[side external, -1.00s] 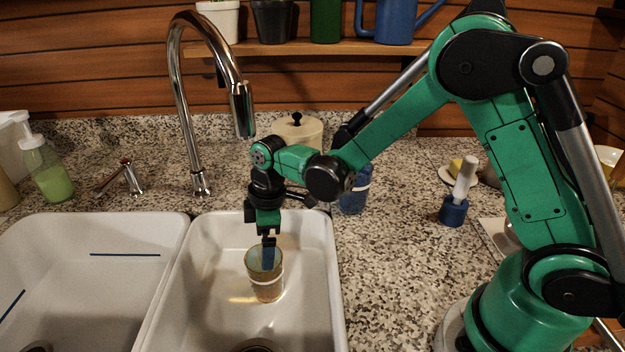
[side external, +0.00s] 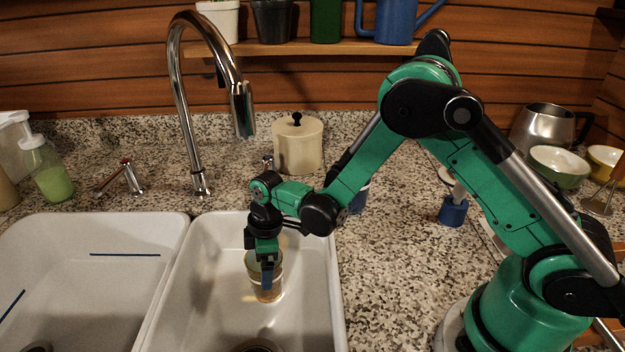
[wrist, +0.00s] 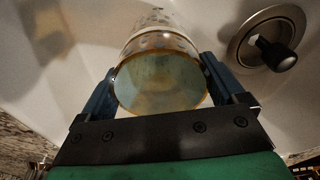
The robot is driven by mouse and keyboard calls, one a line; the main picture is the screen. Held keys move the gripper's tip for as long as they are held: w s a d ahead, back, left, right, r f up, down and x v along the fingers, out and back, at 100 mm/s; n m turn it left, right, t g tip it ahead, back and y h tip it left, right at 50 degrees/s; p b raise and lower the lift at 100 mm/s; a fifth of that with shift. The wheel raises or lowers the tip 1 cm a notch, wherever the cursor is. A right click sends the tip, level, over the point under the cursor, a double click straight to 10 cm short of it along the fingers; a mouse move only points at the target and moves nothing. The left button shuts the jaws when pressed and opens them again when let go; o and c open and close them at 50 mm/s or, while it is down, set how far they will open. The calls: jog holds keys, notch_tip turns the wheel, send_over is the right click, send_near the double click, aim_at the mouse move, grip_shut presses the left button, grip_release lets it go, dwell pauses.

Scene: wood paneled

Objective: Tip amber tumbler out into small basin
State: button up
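The amber tumbler (side external: 276,283) stands upright in the small basin (side external: 315,250), the narrower right-hand sink bowl. It has a pale band around its side. In the wrist view I look into the open mouth of the tumbler (wrist: 160,80); the contents are unclear. My gripper (side external: 266,288) points down at the tumbler, with one blue finger in front of its side. In the wrist view my gripper (wrist: 160,75) has a finger on each side of the tumbler. Narrow pale gaps show beside the rim, so the fingers look open around it; contact farther down is unclear.
The small basin's drain (wrist: 265,40) with a black stopper lies close to the tumbler. The larger basin (side external: 80,270) is at left. A chrome faucet (side external: 180,120) arches behind the bowls. A lidded cream jar (side external: 298,147) and a blue brush holder (side external: 453,212) stand on the counter.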

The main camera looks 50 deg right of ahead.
grip_shut()
jog(key=shift+r, duration=2.55)
jog(key=shift+o, duration=0.4)
grip_release()
grip_shut()
jog(key=shift+s+a+n, duration=0.25)
jog(key=shift+a+n, duration=0.15)
jog(key=shift+n, duration=0.4)
jog(key=s+a+r+n+g, duration=0.1)
jog(key=s+a+n, duration=0.5)
jog(key=n, duration=1)
jog(key=shift+a+r+g+h, duration=0.25)
jog(key=shift+a+g+h, duration=0.1)
jog(key=shift+g, duration=0.15)
jog(key=shift+w, duration=0.1)
